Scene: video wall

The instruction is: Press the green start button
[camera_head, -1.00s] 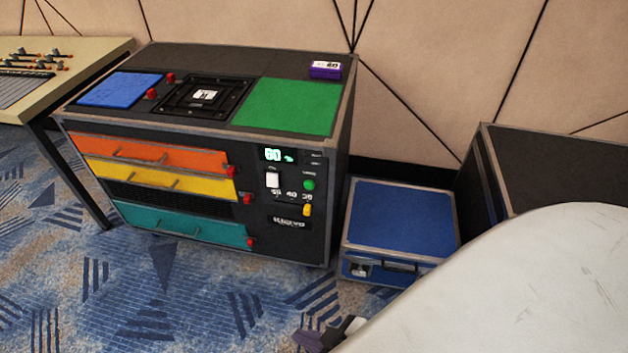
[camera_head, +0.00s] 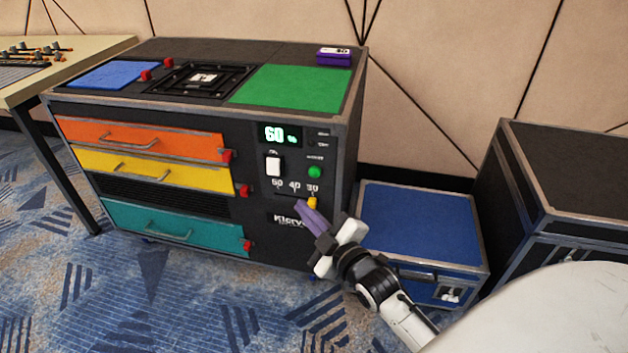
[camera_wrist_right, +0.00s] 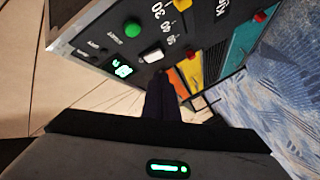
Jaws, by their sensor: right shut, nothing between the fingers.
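The round green start button (camera_head: 315,172) is on the upper right of the black cabinet's front panel. It also shows in the right wrist view (camera_wrist_right: 132,28), at the upper left. My right gripper (camera_head: 304,210) is shut and empty in front of the panel. In the head view its purple fingertips appear below and slightly left of the green button, beside the yellow knob (camera_head: 312,203). I cannot tell whether they touch the panel. In the right wrist view the dark fingers (camera_wrist_right: 161,85) point toward the panel, below and right of the button. My left gripper is not in view.
Near the button are a lit display (camera_head: 280,135) reading 60 and a white rocker switch (camera_head: 274,166). Orange (camera_head: 180,140), yellow (camera_head: 200,176) and teal (camera_head: 200,232) drawers are to the left. A blue case (camera_head: 420,222) stands right of the cabinet.

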